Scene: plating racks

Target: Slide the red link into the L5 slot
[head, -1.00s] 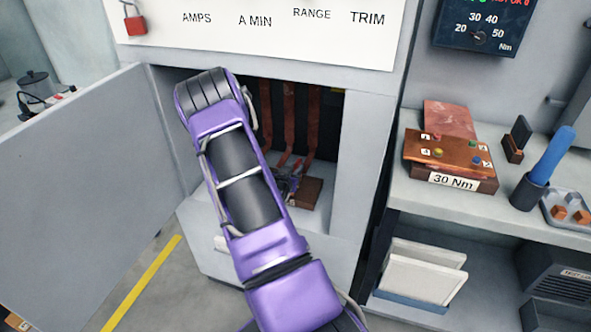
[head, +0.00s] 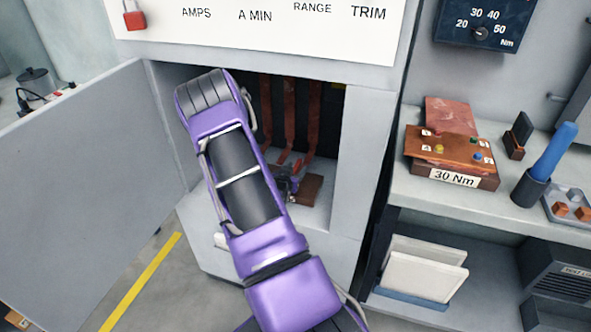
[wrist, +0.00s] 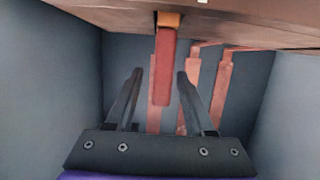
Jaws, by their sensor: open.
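My gripper (wrist: 160,72) is open, its two dark fingers pointing into the cabinet. A red bar (wrist: 165,65), which looks like the red link, shows between the fingertips in the wrist view. It has an orange end (wrist: 168,20) at the brown block (wrist: 90,12) along the top of that view. I cannot tell whether the fingers touch the bar. In the head view my gripper (head: 287,184) is small and partly hidden by my purple arm, beside the brown block (head: 312,188) on the cabinet floor. I cannot make out an L5 label.
Copper bars (head: 313,120) stand at the cabinet's back; they also show in the wrist view (wrist: 221,90). The grey door (head: 80,170) is open at left. The right-hand bench carries a block marked 30 Nm (head: 453,178) and a blue-handled tool (head: 555,152). Cabinet walls are close around my gripper.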

